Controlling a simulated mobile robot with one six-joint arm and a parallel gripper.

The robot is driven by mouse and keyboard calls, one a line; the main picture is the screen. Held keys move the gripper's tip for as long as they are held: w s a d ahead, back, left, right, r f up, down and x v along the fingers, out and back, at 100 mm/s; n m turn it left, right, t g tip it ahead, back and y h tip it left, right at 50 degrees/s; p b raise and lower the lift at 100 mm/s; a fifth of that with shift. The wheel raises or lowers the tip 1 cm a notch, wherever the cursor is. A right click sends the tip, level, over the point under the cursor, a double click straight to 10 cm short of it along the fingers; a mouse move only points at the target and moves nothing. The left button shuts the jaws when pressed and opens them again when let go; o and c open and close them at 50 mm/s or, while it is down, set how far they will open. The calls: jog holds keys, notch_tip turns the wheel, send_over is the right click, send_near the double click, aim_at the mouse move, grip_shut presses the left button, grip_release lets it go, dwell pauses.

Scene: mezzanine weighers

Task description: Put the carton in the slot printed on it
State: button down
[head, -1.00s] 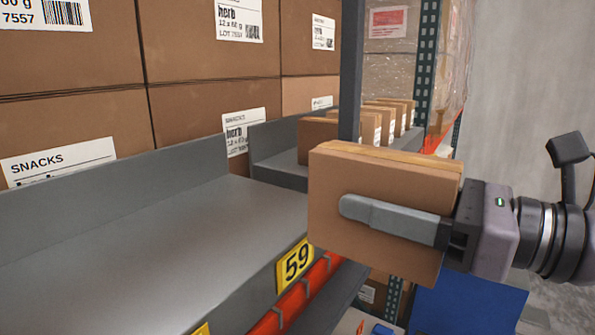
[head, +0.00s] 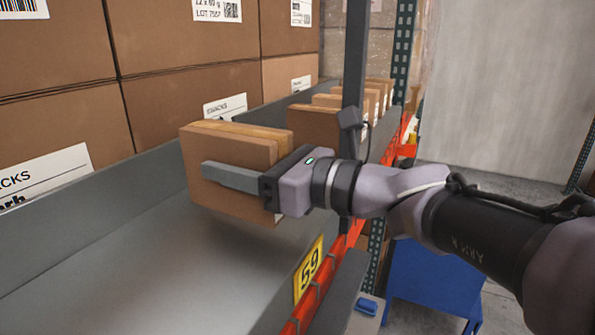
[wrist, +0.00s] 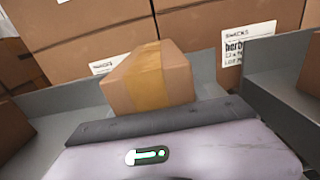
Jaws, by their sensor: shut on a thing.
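The carton (head: 225,175) is a plain brown box with a tape strip along its top, upright in the head view. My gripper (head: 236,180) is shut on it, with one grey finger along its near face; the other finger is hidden. The wrist view shows the carton's taped top (wrist: 152,80) beyond the gripper body. No printed slot number shows on the visible faces.
Large brown snack boxes (head: 190,45) stand behind the tray. A dark upright post (head: 354,60) rises right of the carton, with several smaller cartons (head: 314,122) in the neighbouring tray. An orange beam (head: 338,252) runs along the front. The tray's near left is bare.

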jog(key=shift+x, duration=0.75)
notch_tip(320, 180, down, 3)
jog(key=shift+w+a+f, duration=0.1)
jog(key=shift+a+f, duration=0.05)
jog(key=shift+f, duration=0.2)
jog(key=shift+f, duration=0.2)
jog(key=c, duration=0.5)
grip_release()
jog(key=shift+r, duration=0.1)
